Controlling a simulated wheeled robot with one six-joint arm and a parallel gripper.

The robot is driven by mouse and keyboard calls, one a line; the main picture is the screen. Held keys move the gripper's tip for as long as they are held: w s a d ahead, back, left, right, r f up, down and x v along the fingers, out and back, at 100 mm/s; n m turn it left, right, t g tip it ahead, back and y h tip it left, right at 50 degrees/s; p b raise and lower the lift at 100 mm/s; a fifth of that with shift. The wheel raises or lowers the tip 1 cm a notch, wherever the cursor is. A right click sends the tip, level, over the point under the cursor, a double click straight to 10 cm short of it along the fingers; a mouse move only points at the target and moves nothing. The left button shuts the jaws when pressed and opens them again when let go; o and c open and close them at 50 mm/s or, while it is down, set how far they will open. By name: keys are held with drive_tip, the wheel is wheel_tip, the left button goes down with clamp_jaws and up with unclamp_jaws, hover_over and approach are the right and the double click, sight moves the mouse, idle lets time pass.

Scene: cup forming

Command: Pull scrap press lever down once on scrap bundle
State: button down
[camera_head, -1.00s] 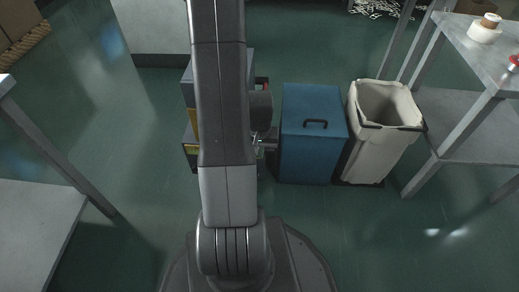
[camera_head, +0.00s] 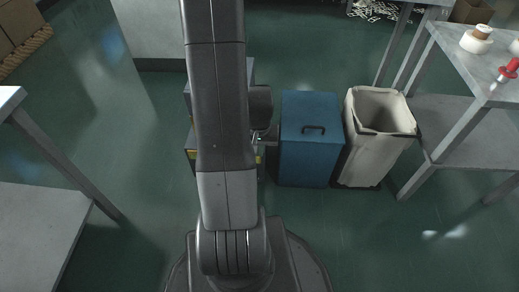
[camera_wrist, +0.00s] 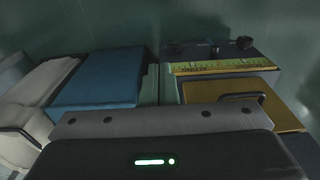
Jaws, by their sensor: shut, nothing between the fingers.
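The scrap press is a grey machine with a yellow strip (camera_wrist: 215,66), dark knobs on top and an orange-yellow plate (camera_wrist: 285,108) at the right of the wrist view. In the head view its yellow-striped edge (camera_head: 191,153) shows past my arm, which hides most of it. My gripper (camera_head: 268,137) is shut and empty, low beside the press and the blue bin; its fingertips are hard to make out. In the wrist view my dark housing with a green light fills the bottom. I cannot make out the lever or the scrap bundle.
A blue lidded bin (camera_head: 311,150) stands close at the right of the press. A cream-lined bin (camera_head: 372,150) stands beside it. A steel table (camera_head: 455,45) is at the right, another table (camera_head: 40,205) at the left. Green floor (camera_head: 130,130) is clear between.

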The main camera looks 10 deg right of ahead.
drive_tip(key=s+a+r+p, duration=0.1)
drive_tip(key=s+r, duration=0.3)
drive_tip(key=shift+s+a, duration=0.2)
drive_tip(key=shift+s, duration=0.15)
drive_tip(key=shift+r, duration=0.1)
idle(0.4)
drive_tip(key=w+d+f+b, duration=0.2)
drive_tip(key=w+f+b, duration=0.4)
drive_tip(key=f, duration=0.5)
drive_tip(key=shift+w, duration=0.55)
